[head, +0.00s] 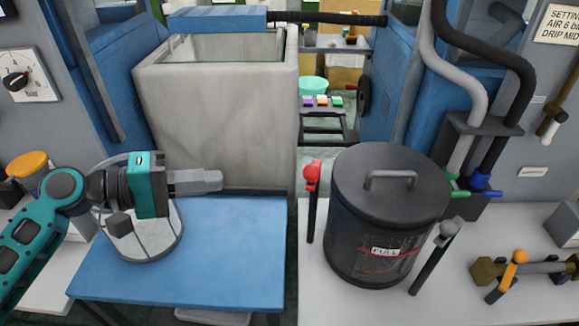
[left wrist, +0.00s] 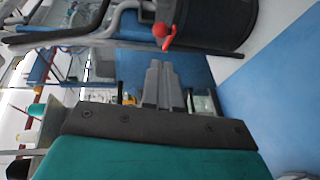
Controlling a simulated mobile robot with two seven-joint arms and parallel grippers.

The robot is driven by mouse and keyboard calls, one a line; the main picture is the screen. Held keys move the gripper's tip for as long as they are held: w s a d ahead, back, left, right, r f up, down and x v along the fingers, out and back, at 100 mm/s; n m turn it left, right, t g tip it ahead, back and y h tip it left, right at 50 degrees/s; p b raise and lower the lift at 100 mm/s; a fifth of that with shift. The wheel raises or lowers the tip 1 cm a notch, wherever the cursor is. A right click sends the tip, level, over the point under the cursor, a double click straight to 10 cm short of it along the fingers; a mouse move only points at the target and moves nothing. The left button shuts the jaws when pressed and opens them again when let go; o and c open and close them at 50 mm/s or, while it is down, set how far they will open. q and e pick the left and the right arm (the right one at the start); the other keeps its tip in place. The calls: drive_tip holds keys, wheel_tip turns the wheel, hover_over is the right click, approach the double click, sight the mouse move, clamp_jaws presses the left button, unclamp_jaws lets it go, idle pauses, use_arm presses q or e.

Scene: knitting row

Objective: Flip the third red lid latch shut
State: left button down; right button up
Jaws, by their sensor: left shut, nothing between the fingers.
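A red latch (head: 312,175) tops a dark post at the left side of the dark lidded drum (head: 372,265), which has a "FULL" label. The latch stands upright, apart from the drum's wall in the picture. It also shows in the left wrist view (left wrist: 161,31), beyond the fingertips. A grey-headed latch (head: 449,229) leans outward at the drum's front right. I see only one red latch and cannot tell its number. My left gripper (head: 220,181) is shut and empty, left of the red latch and not touching it; its fingers also show in the left wrist view (left wrist: 158,64).
A blue table (head: 190,260) lies below my left gripper, with a round glass-like dish (head: 145,235) under my arm. A large grey tank (head: 215,120) stands behind. Hoses (head: 475,110) run behind the drum at right. An orange-handled fitting (head: 519,257) lies at front right.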

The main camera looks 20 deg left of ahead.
use_arm(q)
drive_tip(key=shift+d, duration=0.1)
use_arm(e)
drive_tip(key=shift+s, duration=0.1)
use_arm(q)
drive_tip(key=p, duration=0.2)
approach(312, 167)
drive_tip(key=w+d+f, duration=0.1)
drive_tip(key=d, duration=0.1)
drive_tip(key=w+d+f, duration=0.1)
drive_tip(key=w+d, duration=0.1)
drive_tip(key=shift+w+f, duration=0.25)
drive_tip(key=shift+w, duration=0.05)
use_arm(e)
drive_tip(key=shift+r, duration=0.75)
drive_tip(key=shift+w+d, duration=0.15)
drive_tip(key=shift+w, duration=0.05)
